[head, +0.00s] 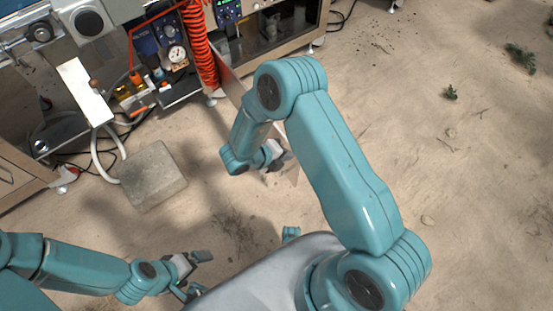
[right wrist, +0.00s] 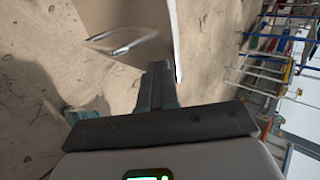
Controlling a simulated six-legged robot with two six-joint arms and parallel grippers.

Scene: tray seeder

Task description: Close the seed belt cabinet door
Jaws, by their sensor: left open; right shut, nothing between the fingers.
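The cabinet door (head: 232,88) stands open as a thin panel jutting toward me from the machine, partly hidden behind my right arm. In the right wrist view a pale panel (right wrist: 148,30), which looks like this door, has a bright metal handle (right wrist: 122,43) on its left side. My right gripper (head: 280,161) is at the near end of the door. Its fingers (right wrist: 157,85) are shut and empty beside the panel; I cannot tell whether they touch it. My left gripper (head: 200,273) is open and empty, low over the floor, well away from the door.
A grey square block (head: 153,176) lies on the floor at left. The floor at right is clear apart from plant scraps (head: 450,93).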

